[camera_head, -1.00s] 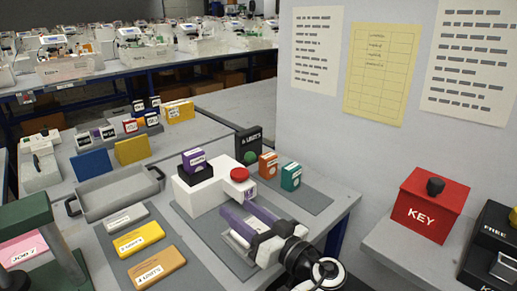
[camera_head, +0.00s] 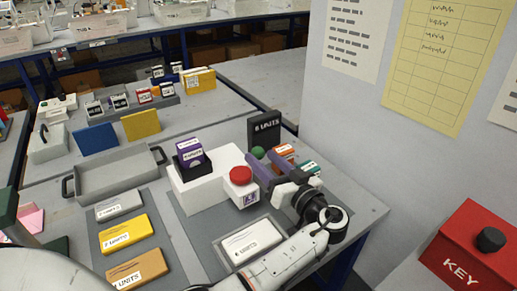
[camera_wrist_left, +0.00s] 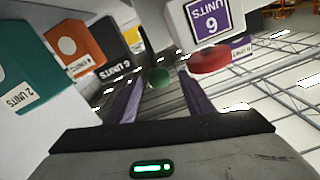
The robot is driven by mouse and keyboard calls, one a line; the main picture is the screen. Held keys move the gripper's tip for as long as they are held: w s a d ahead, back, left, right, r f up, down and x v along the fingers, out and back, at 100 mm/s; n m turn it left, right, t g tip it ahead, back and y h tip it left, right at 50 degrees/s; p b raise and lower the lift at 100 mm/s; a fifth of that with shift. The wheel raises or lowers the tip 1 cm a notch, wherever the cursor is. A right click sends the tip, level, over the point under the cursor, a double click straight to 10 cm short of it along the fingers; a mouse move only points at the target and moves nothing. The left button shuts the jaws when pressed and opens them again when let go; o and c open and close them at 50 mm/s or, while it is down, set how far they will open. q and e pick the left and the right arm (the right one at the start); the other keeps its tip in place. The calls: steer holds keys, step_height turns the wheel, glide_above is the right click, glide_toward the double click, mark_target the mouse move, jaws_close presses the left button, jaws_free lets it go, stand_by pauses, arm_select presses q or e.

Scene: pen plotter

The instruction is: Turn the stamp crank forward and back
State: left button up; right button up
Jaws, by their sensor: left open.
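The white stamp machine (camera_head: 205,188) stands on a grey mat, with a red button (camera_head: 240,174) and a purple block (camera_head: 189,152) on top. A green ball knob (camera_head: 258,153), apparently the crank's knob, shows at its far right side; the crank's arm is hidden. My left gripper (camera_head: 263,159) reaches in at the machine's right, its purple fingers open and pointing at the knob. In the left wrist view the green knob (camera_wrist_left: 159,78) appears between the open fingers, near their tips; I cannot tell whether they touch it. My right gripper is out of view.
A black block (camera_head: 264,128), an orange block (camera_head: 284,152) and a teal block (camera_head: 309,168) stand close to the gripper. A white card (camera_head: 250,240) lies in front of the machine. An empty grey tray (camera_head: 118,178) is at left. A wall panel (camera_head: 335,120) rises at right.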

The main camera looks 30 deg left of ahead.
arm_select(q)
steer(key=shift+p+x, duration=0.3)
steer(key=shift+x, duration=1.5)
jaws_close()
steer(key=shift+w, duration=0.1)
